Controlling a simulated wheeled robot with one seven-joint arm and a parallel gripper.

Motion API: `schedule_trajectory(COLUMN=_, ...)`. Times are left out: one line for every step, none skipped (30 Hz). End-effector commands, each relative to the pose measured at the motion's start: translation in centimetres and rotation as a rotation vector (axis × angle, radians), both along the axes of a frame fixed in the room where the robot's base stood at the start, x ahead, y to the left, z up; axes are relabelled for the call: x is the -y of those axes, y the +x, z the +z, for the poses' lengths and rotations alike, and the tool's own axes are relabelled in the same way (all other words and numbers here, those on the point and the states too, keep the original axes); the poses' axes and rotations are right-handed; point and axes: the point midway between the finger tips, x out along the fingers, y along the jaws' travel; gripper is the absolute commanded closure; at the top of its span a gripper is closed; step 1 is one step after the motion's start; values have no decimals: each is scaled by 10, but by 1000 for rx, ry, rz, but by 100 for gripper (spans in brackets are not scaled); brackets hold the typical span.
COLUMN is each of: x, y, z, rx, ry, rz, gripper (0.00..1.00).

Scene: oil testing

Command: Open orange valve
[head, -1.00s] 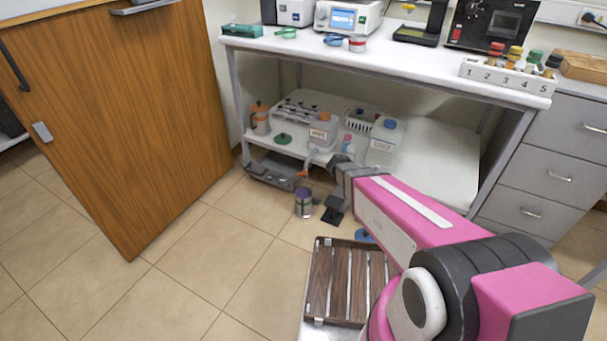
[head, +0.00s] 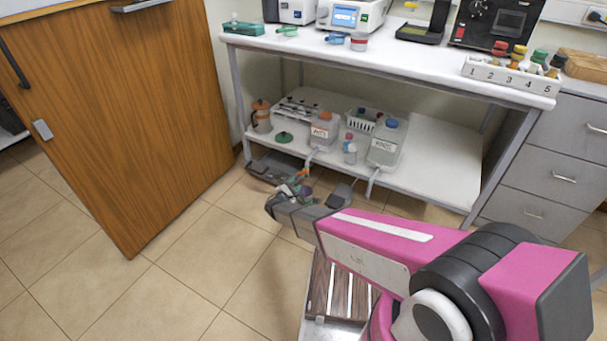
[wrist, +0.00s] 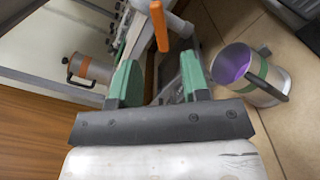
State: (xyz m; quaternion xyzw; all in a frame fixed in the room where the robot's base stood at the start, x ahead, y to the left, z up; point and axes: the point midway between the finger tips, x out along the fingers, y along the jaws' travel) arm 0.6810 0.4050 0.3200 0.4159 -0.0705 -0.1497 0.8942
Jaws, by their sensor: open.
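The orange valve (wrist: 160,25) shows in the wrist view as a narrow orange handle on a grey pipe, near the top centre. In the head view it is a small orange spot (head: 304,172) at the front of the low shelf, partly covered by my gripper. My gripper (wrist: 160,72) has two green fingers spread apart with nothing between them. The valve handle lies beyond the fingertips, roughly in line with the gap; I see no contact. In the head view my gripper (head: 297,187) is small and partly hidden by my wrist.
A metal can with purple inside (wrist: 240,72) stands on the floor right of my fingers. A steel jug with an orange band (wrist: 90,70) is at left. Plastic containers (head: 323,131) (head: 384,143) stand on the low shelf (head: 430,165). A wooden cabinet (head: 125,120) stands left.

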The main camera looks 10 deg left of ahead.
Motion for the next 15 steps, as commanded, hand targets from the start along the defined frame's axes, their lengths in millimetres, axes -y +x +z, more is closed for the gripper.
schedule_trajectory(x=3, y=9, z=-1, rx=0, ry=1, rz=-3, gripper=57)
schedule_trajectory(x=5, y=14, z=-1, rx=1, ry=1, rz=-4, gripper=57)
schedule_trajectory(x=7, y=21, z=-1, rx=0, ry=1, rz=-4, gripper=57)
schedule_trajectory(x=9, y=26, z=-1, rx=-1, ry=1, rz=-3, gripper=57)
schedule_trajectory(x=10, y=31, z=-1, rx=-1, ry=1, rz=-3, gripper=57)
schedule_trajectory(x=13, y=38, z=-1, rx=0, ry=1, rz=-4, gripper=57)
schedule_trajectory(x=15, y=44, z=-1, rx=0, ry=1, rz=-4, gripper=57)
schedule_trajectory(x=17, y=49, z=-1, rx=0, ry=1, rz=-4, gripper=57)
schedule_trajectory(x=19, y=55, z=-1, rx=0, ry=1, rz=-4, gripper=57)
schedule_trajectory(x=20, y=59, z=-1, rx=0, ry=2, rz=-3, gripper=57)
schedule_trajectory(x=22, y=63, z=0, rx=0, ry=2, rz=-3, gripper=57)
schedule_trajectory(x=24, y=69, z=0, rx=0, ry=2, rz=-4, gripper=57)
schedule_trajectory(x=25, y=72, z=0, rx=-1, ry=1, rz=-5, gripper=57)
schedule_trajectory(x=27, y=75, z=0, rx=0, ry=1, rz=-4, gripper=57)
schedule_trajectory(x=28, y=79, z=0, rx=-1, ry=1, rz=-3, gripper=57)
